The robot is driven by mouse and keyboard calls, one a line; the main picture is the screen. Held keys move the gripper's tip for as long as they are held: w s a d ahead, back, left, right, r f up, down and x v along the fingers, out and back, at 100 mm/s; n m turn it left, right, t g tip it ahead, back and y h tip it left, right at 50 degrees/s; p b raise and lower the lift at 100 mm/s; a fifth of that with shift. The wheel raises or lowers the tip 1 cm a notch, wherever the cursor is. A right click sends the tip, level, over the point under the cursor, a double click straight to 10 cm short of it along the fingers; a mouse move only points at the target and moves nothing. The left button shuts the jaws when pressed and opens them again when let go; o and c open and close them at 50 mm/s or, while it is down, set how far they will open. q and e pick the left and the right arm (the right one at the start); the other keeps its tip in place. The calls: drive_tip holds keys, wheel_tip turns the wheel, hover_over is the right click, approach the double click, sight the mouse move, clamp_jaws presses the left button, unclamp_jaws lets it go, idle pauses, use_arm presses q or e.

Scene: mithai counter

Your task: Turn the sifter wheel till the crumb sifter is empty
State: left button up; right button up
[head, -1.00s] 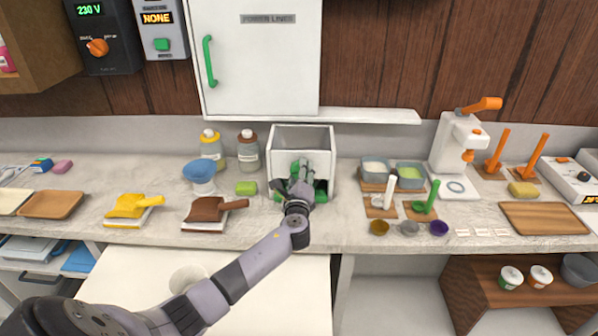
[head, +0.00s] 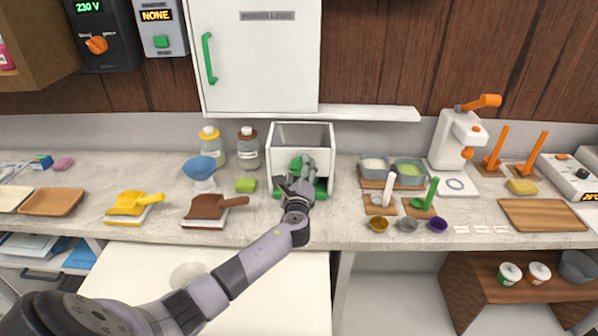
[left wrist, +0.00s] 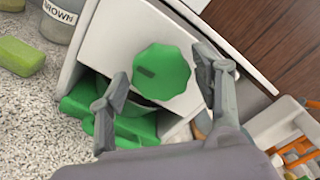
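The crumb sifter (head: 283,160) is a white open-topped box on the counter, at the middle of the head view; its front also shows in the left wrist view (left wrist: 120,30). Its green sifter wheel (left wrist: 162,72) is a lobed knob with a dark mark. My left gripper (left wrist: 162,68) is open, with one finger on each side of the wheel; I cannot tell whether they touch it. In the head view my left gripper (head: 296,184) covers most of the wheel. The crumbs, if any, cannot be made out. My right gripper is not in view.
A green tray (left wrist: 130,127) sits low in the sifter's front opening. A green block (head: 246,186) and a brown scoop (head: 207,209) are to the left. Small bowls and a green-handled tool (head: 431,193) stand to the right. A white cabinet (head: 265,60) hangs above.

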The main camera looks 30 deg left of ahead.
use_arm(q)
drive_tip(key=shift+o, duration=0.7)
drive_tip(key=shift+s, duration=0.1)
drive_tip(key=v, duration=1.2)
